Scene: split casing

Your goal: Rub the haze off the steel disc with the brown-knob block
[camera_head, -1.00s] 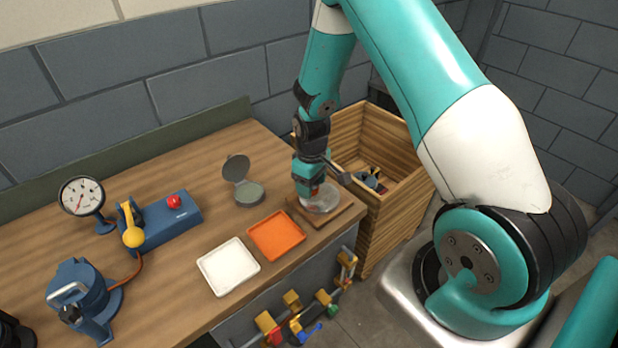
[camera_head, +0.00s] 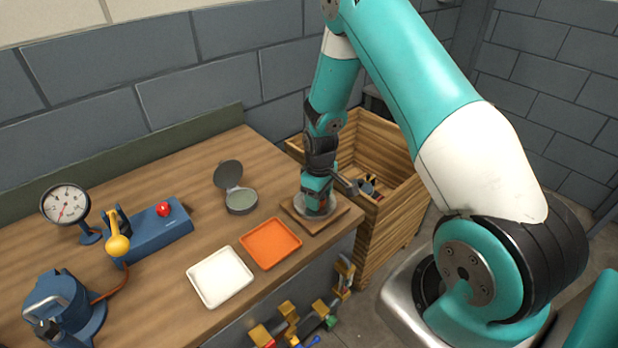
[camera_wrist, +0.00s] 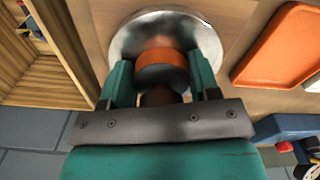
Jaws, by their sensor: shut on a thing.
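The steel disc (camera_wrist: 170,22) lies on a brown wooden board (camera_head: 343,211) near the bench's right front corner. In the wrist view its visible rim is bright and shiny, with a duller look nearer the block; how much haze there is I cannot tell. My gripper (camera_wrist: 163,88) is shut on the brown-knob block (camera_wrist: 161,68), which has an orange body and a dark brown knob between the fingers. The block is over the disc and appears to rest on it. In the head view my gripper (camera_head: 318,200) hides most of the block and part of the disc (camera_head: 302,204).
An orange tray (camera_head: 271,244) and a white tray (camera_head: 220,277) lie left of the board. An open lidded grey tin (camera_head: 241,201) stands behind them. A wooden crate (camera_head: 385,220) is right of the bench. A gauge (camera_head: 66,204) and blue devices are at left.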

